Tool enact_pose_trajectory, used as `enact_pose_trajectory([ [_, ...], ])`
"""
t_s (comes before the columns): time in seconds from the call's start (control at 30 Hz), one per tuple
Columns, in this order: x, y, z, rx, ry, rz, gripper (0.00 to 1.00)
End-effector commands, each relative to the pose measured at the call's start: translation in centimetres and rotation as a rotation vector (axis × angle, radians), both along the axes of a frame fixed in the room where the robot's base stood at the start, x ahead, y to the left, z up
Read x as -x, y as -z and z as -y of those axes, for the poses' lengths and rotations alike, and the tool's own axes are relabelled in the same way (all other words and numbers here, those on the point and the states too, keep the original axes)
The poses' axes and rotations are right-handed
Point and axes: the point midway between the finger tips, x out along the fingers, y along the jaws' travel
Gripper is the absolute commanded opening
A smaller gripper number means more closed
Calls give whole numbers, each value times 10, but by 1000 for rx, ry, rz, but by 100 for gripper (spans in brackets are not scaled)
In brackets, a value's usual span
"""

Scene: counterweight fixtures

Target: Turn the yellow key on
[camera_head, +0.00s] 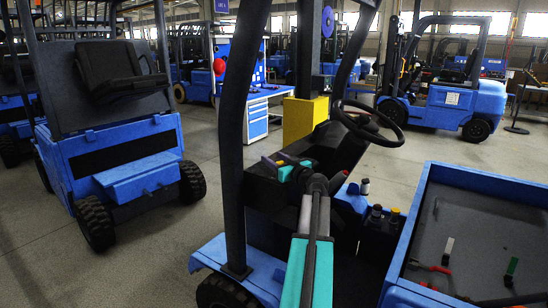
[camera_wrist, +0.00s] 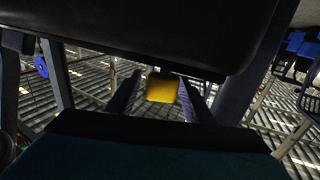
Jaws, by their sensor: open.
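In the wrist view a small yellow block, which looks like the key (camera_wrist: 162,88), sits between the two fingers of my gripper (camera_wrist: 157,103). The fingers are apart, one on each side of it, with visible gaps. I cannot tell how far it is from the fingertips in depth. In the head view my gripper (camera_head: 281,168) is at the dark console left of the steering wheel. The key is mostly hidden there by the gripper and my arm. Which way the key is turned cannot be told.
A black steering wheel (camera_head: 369,122) stands right of my arm. A dark roof pillar (camera_head: 233,130) rises close on the left. Several small knobs, one yellow-topped (camera_head: 395,213), are on the right console. A yellow box (camera_head: 305,120) stands behind. A blue tray (camera_head: 480,235) is at right.

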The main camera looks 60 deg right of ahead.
Motion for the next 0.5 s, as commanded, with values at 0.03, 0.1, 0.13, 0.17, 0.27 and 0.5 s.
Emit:
enact_pose_trajectory([
  [0.03,-3,0,2,-1,0,0,47],
  [0.1,-4,0,2,-1,0,0,47],
  [0.13,-5,0,2,-1,0,0,47],
  [0.17,-5,0,2,-1,-1,0,47],
  [0.27,-5,1,2,0,-1,0,47],
  [0.5,-5,0,1,0,-1,0,30],
])
